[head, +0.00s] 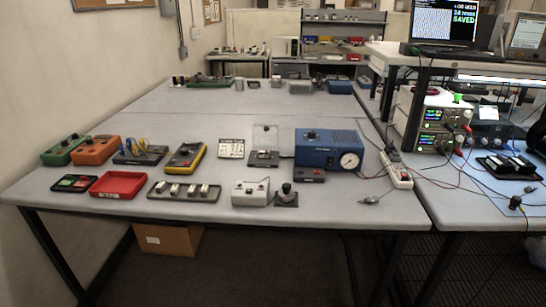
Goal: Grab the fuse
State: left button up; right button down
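I cannot clearly make out a fuse at this size. Near the table's front edge a dark tray (184,198) holds several small pale pieces in a row. To its left are a red tray (117,185), which looks empty, and a small black tray (58,187) with red and green parts. A light grey box (250,194) with small fittings on top stands right of the row of pale pieces. Neither of my grippers shows in the head view.
A blue box with a gauge (322,150) and a white power strip (397,172) stand at the right of the grey table (330,210). A yellow meter (186,158) and orange box (95,150) stand behind the trays. The table's middle is fairly clear. A cardboard box (167,239) lies underneath.

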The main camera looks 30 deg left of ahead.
aim_at(261, 154)
jog(key=i+j+u, duration=0.2)
jog(key=j+u, duration=0.25)
jog(key=i+j+u, duration=0.25)
jog(key=u, duration=0.2)
jog(key=i+j+u, duration=0.3)
jog(key=u, duration=0.15)
